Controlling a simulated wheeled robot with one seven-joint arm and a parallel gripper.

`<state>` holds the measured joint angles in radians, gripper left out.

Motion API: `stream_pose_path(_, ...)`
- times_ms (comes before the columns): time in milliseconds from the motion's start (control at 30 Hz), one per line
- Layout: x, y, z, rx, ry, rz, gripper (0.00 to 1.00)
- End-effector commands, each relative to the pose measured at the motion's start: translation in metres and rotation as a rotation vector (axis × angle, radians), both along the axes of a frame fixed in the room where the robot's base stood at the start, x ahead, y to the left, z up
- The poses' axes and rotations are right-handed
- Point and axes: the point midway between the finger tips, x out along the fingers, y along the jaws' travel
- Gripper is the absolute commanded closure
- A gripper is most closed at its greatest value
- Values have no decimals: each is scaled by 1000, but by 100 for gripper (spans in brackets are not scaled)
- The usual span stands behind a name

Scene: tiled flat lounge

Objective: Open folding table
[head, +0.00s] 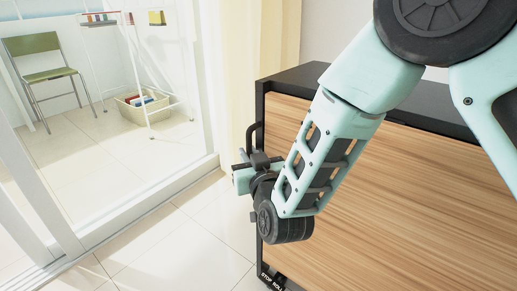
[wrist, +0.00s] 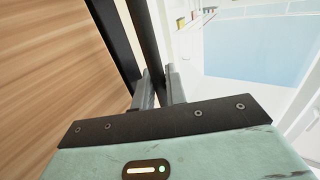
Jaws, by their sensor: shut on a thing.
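The folding table (head: 430,190) stands on the right in the head view, with a light wood-grain panel and a black frame and top. In the wrist view its wood panel (wrist: 50,70) and black edge (wrist: 115,40) fill the left. A black handle (head: 251,134) sticks out from its left edge; it shows as a dark bar in the wrist view (wrist: 147,45). My gripper (head: 248,162) is at this handle. In the wrist view its two fingers (wrist: 160,90) are shut on the bar, one on each side. The far side of the table is hidden.
Tiled floor (head: 175,245) is free left of the table. Beyond a sliding glass door frame (head: 55,205) are a green chair (head: 45,60), a drying rack (head: 145,65) and a basket (head: 140,108). A pale yellow curtain (head: 245,70) hangs behind the table.

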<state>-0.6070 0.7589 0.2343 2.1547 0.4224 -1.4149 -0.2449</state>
Motion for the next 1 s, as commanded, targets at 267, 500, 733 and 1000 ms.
stream_pose_path(267, -11, 8, -1, -2, 3, -1, 100)
stream_pose_path(500, -14, 10, -2, -2, 3, 3, 100)
stream_pose_path(733, -15, 11, -2, -2, 5, 7, 82)
stream_pose_path(1000, -14, 11, -1, 0, 2, 4, 82)
